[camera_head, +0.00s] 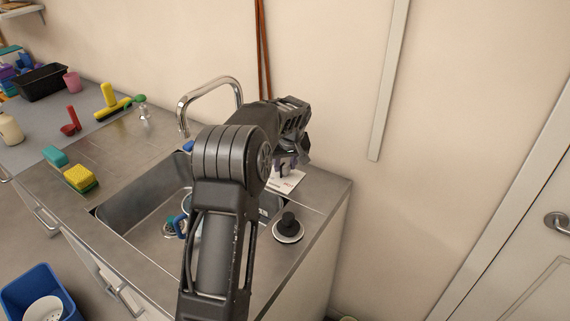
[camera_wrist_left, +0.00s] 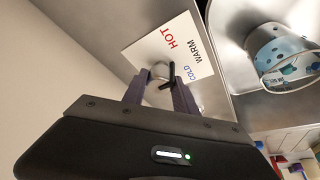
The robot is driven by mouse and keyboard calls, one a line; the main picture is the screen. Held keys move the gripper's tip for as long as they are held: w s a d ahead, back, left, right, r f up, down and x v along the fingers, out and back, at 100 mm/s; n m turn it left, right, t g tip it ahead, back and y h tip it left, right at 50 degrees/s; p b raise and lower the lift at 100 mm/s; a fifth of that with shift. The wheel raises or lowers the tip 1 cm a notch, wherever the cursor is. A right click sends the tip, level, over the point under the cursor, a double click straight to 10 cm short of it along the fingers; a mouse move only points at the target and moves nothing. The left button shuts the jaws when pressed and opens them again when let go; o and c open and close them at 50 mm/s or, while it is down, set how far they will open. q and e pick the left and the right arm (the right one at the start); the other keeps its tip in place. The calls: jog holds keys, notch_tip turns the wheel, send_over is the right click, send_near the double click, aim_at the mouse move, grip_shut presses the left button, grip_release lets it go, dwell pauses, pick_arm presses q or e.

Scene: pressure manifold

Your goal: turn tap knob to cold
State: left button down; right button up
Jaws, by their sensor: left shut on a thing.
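The tap knob (camera_wrist_left: 160,74) is a small pale round knob with a black pointer, on a white plate (camera_wrist_left: 166,48) printed HOT, WARM and COLD. The pointer lies on the side of the knob towards COLD; its exact direction is hard to tell. My left gripper (camera_wrist_left: 161,84) is shut on the knob, one finger on each side of it. In the head view my left gripper (camera_head: 287,160) is over the back right corner of the counter, largely covering the knob. The plate (camera_head: 290,182) shows just below it. My right gripper is not in view.
The curved metal tap (camera_head: 208,86) rises behind the sink (camera_head: 133,205), left of my gripper. A black-handled plug (camera_head: 288,229) stands on the counter to the right. Sponges (camera_head: 80,177) and brushes (camera_head: 112,104) lie to the left. The wall is close behind.

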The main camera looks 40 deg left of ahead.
pick_arm(q)
jog(key=shift+m+b, duration=0.3)
jog(key=shift+m, duration=0.1)
jog(key=shift+s+a+f+m+t+h, duration=0.1)
jog(key=shift+m+t+h, duration=0.2)
jog(key=shift+m, duration=0.3)
jog(key=m+h+b, duration=0.1)
jog(key=m, duration=0.2)
jog(key=shift+t, duration=0.4)
jog(key=m+h, duration=0.1)
jog(key=m, duration=0.2)
jog(key=shift+a+m+b, duration=0.15)
jog(key=shift+m+b, duration=0.15)
jog(key=shift+m, duration=0.1)
jog(key=shift+m+h, duration=0.7)
jog(key=shift+m, duration=0.9)
jog(key=c, duration=1)
grip_release()
